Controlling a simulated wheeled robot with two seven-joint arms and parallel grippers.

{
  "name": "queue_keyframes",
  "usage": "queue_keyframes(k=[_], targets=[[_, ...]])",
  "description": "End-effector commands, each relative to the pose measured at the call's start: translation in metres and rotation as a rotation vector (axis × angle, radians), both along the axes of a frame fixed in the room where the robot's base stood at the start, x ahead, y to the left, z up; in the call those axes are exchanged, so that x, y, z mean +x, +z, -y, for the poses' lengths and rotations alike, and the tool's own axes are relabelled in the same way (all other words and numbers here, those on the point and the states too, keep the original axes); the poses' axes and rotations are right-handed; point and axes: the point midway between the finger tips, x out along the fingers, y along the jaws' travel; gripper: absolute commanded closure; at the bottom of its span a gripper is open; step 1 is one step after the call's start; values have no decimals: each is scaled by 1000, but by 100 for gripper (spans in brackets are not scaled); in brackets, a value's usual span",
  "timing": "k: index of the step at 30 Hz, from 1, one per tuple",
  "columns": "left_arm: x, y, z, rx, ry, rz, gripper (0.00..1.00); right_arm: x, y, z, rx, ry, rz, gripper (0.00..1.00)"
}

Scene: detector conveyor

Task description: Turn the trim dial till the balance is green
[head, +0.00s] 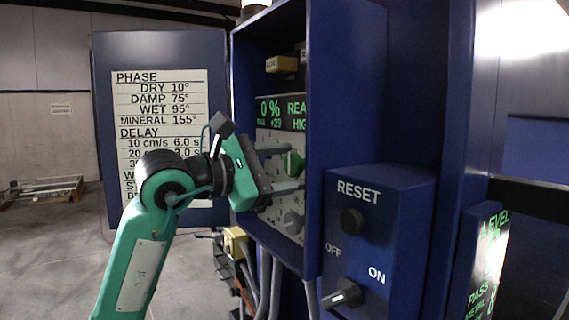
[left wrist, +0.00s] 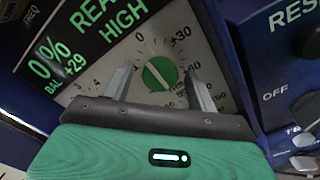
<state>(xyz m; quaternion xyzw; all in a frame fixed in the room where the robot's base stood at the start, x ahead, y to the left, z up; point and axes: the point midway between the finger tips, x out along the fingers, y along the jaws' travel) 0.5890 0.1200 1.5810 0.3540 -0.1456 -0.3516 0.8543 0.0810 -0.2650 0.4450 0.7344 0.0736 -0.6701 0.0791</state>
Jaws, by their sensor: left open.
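The green dial (head: 294,163) sits on a pale panel inside the open blue cabinet. In the left wrist view the dial (left wrist: 160,73) has a light pointer line and a printed scale with 0 and +30 around it; its lower part and name are hidden. My left gripper (head: 284,168) is open, its two fingers on either side of the dial; in the left wrist view (left wrist: 160,84) gaps show between them and the dial. The display (left wrist: 85,40) reads 0 %, BAL +29 and HIGH in green letters. My right gripper is not in view.
A grey knob (head: 292,222) sits below the dial. The cabinet's right wall borders the panel closely. The RESET box (head: 380,230) with a black button and OFF/ON switch (head: 343,294) stands to the right. The open cabinet door carries a settings chart (head: 160,120).

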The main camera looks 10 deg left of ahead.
Motion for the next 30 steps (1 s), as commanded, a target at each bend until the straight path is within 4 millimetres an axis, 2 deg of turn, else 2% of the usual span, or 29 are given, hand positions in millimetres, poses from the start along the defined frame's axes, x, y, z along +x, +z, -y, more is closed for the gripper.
queue_keyframes(k=[3,9,10,20,30], targets=[[0,0,0,0,0,0,43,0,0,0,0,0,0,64],[0,0,0,0,-1,-1,83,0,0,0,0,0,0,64],[0,0,0,0,-1,-1,85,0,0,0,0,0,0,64],[0,-2,0,-30,-1,-31,85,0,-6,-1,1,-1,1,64],[-1,-4,0,-192,0,-188,85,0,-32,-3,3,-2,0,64]])
